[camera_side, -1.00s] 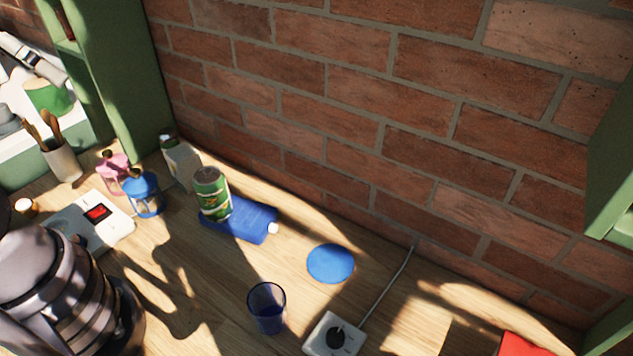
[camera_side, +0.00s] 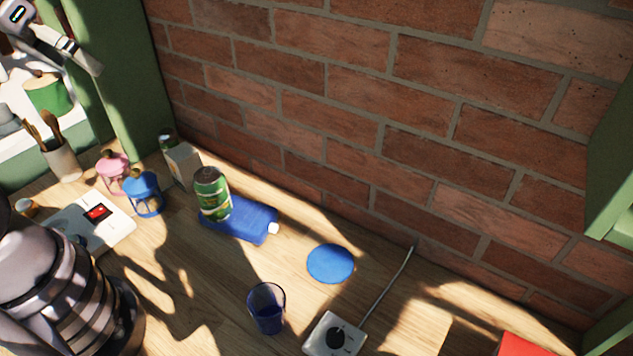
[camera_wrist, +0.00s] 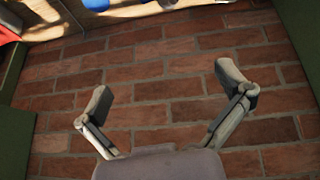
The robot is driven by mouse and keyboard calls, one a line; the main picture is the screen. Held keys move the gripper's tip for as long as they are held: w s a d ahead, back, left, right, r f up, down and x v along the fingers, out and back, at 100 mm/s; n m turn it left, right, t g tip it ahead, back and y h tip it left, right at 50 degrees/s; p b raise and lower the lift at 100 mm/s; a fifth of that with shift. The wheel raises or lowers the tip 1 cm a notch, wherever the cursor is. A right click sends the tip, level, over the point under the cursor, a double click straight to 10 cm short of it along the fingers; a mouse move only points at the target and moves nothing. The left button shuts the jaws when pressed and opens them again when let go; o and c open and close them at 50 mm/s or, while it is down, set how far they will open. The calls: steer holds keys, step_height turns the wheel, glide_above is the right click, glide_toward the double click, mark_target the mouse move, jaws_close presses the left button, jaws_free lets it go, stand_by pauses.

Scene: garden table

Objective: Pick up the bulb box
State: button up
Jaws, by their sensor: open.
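A small pale box (camera_side: 183,163) stands upright on the wooden table near the wall, behind the blue and pink jars in the side view. It may be the bulb box, but I cannot read its label. My gripper (camera_wrist: 165,86) is open and empty in the wrist view, with its two fingers spread wide before the brick wall. No box shows between the fingers.
A blue jar (camera_side: 144,194) and a pink jar (camera_side: 113,170) stand close to the pale box. A green can (camera_side: 211,195) and a blue bottle (camera_side: 250,222) are to its right. A blue cup (camera_side: 267,308), blue disc (camera_side: 330,263) and socket (camera_side: 334,338) lie further right.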

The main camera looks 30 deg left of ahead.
steer(key=w+d+f+n+t, duration=0.15)
steer(key=w+f+n, duration=0.35)
steer(key=w, duration=0.7)
steer(key=n+y, duration=0.6)
steer(key=y, duration=0.6)
glide_above(181, 154)
steer(key=s+d, duration=0.3)
steer(key=d, duration=0.2)
step_height(181, 154, down, 17)
steer(key=shift+g, duration=0.35)
steer(key=f, duration=0.3)
steer(key=a+f, duration=0.1)
steer(key=f, duration=0.4)
steer(key=shift+w+a+f, duration=0.25)
steer(key=shift+a+f, duration=0.1)
steer(key=shift+f, duration=0.05)
steer(key=shift+h, duration=0.3)
steer(key=x, duration=0.5)
steer(key=shift+w+a+f, duration=0.1)
steer(key=shift+w+a, duration=0.1)
steer(key=shift+w, duration=0.05)
